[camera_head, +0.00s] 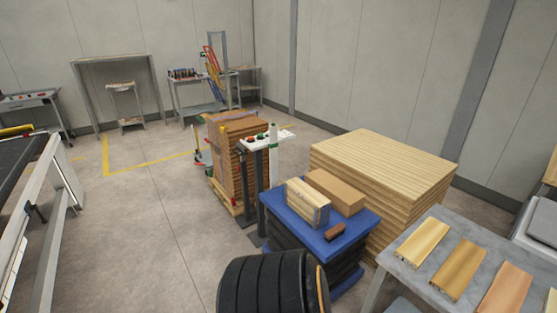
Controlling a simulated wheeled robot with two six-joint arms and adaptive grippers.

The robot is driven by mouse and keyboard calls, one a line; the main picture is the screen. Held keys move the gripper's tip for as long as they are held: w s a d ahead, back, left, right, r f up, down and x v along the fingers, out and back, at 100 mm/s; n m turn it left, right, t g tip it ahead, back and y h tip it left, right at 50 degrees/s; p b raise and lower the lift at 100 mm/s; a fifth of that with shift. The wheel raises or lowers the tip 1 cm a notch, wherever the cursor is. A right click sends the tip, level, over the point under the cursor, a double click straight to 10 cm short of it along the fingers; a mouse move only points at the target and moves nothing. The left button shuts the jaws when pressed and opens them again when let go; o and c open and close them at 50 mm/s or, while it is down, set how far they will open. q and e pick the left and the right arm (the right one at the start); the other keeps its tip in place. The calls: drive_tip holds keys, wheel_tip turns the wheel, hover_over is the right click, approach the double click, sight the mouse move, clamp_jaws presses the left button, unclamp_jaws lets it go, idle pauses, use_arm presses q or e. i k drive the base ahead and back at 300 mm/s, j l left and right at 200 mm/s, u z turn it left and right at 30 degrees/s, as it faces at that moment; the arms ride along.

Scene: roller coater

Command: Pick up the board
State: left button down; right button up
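Several things could be the board, and I cannot tell which one is meant. A large stack of pale wooden boards (385,158) stands right of the middle, near the wall. A taller stack of brown boards (236,128) stands on a pallet behind the blue-topped stand. Several short board pieces lie apart on a grey table (402,275) at the lower right, including a pale one (422,243), a brown one (459,270) and a pinkish one (506,291). Neither of my grippers shows in the head view.
A blue-topped stand (350,232) holds a wooden block (307,203), a brown box (336,191) and a small reddish-brown block (335,232). A black ribbed object (262,287) is in front. A conveyor frame (42,220) is at left. Open floor (150,240) lies between.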

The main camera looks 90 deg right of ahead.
sight(507, 294)
drive_tip(key=j+z, duration=0.15)
drive_tip(key=z, duration=4.55)
